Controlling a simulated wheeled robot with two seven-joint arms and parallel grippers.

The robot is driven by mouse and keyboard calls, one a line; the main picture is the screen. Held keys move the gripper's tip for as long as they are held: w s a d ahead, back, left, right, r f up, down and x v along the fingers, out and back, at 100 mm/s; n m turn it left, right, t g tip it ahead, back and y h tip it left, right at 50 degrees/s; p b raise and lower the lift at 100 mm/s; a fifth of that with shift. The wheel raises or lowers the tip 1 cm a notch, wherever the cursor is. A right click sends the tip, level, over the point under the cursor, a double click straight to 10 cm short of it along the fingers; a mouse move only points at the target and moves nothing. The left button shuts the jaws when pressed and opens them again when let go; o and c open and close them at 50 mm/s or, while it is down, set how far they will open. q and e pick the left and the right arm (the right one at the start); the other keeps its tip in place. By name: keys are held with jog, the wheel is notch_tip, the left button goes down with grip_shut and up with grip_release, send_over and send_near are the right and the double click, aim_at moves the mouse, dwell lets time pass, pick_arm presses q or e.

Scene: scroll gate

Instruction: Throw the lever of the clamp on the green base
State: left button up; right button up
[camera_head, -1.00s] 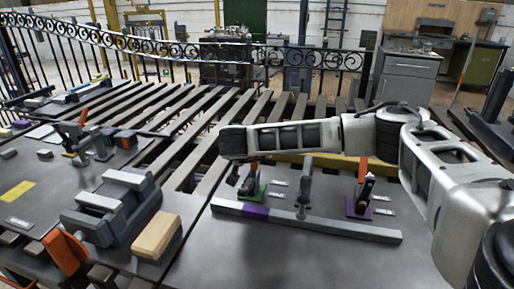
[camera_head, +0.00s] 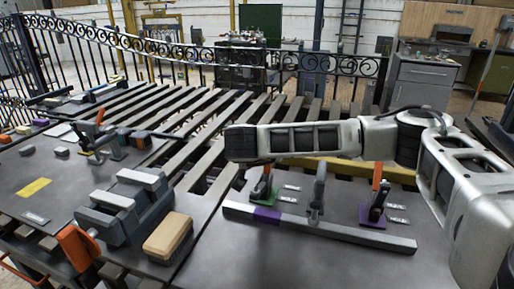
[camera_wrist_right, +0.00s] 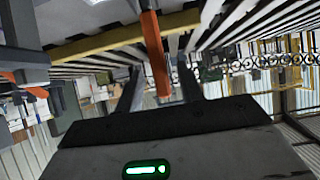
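The clamp on the green base (camera_head: 262,193) stands at the back of the near table, behind the left part of a long grey bar. Its orange lever (camera_head: 265,170) points up, its top hidden behind my right arm. In the right wrist view the orange lever (camera_wrist_right: 155,55) runs between the two dark fingers of my right gripper (camera_wrist_right: 160,85). The fingers are apart, with a gap on each side of the lever. In the head view my right gripper cannot be made out. My left gripper is in neither view.
A second clamp with an orange lever (camera_head: 376,178) stands on a purple base (camera_head: 372,215) to the right. A grey post (camera_head: 318,190) rises from the bar (camera_head: 340,232) between the clamps. A grey block-like device (camera_head: 125,208) and a brush (camera_head: 168,238) lie left.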

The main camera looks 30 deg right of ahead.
jog(key=v, duration=1.1)
jog(key=shift+a+r+b, duration=0.15)
jog(key=shift+a+b, duration=0.1)
jog(key=shift+b, duration=0.1)
jog(key=shift+s, duration=0.1)
